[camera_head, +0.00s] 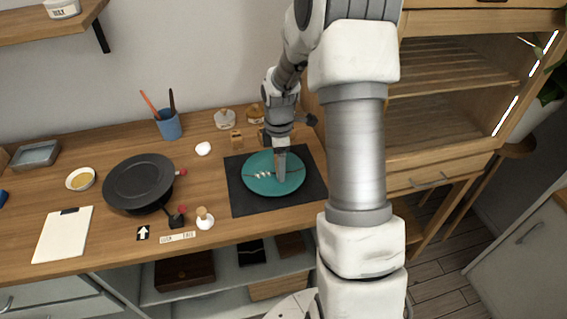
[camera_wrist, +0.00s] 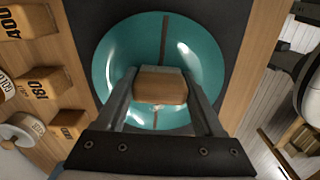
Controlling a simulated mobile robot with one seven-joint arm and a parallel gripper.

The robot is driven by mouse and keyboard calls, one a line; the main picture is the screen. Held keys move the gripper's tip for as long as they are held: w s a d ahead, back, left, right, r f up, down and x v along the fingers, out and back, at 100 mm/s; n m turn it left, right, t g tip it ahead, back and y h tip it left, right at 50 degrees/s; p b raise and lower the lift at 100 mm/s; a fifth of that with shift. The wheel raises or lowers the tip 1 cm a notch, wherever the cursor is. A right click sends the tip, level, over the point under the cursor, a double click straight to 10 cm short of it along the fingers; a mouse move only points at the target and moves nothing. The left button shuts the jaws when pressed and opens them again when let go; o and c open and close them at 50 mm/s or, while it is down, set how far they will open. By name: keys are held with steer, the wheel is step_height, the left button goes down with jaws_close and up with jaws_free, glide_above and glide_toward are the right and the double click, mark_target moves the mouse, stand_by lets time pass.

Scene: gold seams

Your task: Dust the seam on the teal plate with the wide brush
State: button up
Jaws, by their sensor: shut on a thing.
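The teal plate (camera_head: 262,187) lies on a dark mat (camera_head: 240,195) at the right of the wooden bench. A thin dark seam crosses it, with a few small whitish spots on its left part in the head view. My gripper (camera_head: 281,150) is over the plate's middle, pointing down. In the wrist view my gripper (camera_wrist: 162,90) is shut on a light wooden block-like piece (camera_wrist: 162,84), which looks like the wide brush's handle. The plate (camera_wrist: 112,65) and its seam show behind it. The bristles are hidden, so I cannot tell whether they touch the plate.
Numbered sanding blocks (camera_wrist: 35,85) stand beside the mat. A blue cup (camera_head: 169,126) holds thin tools. A black round wheel (camera_head: 140,178), a small bowl (camera_head: 80,179) and a white sheet (camera_head: 63,235) are farther left. A shelf cabinet (camera_head: 440,110) stands at the right.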

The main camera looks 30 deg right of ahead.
mark_target(259, 174)
steer(key=shift+a, duration=0.6)
steer(key=shift+w+a, duration=0.55)
steer(key=shift+w, duration=0.1)
steer(key=shift+s+a, duration=0.25)
steer(key=shift+a, duration=0.7)
steer(key=shift+w+a, duration=0.6)
steer(key=shift+w, duration=0.1)
steer(key=shift+r, duration=0.1)
steer(key=shift+r+p, duration=0.7)
steer(key=shift+r, duration=0.05)
steer(key=shift+r, duration=0.1)
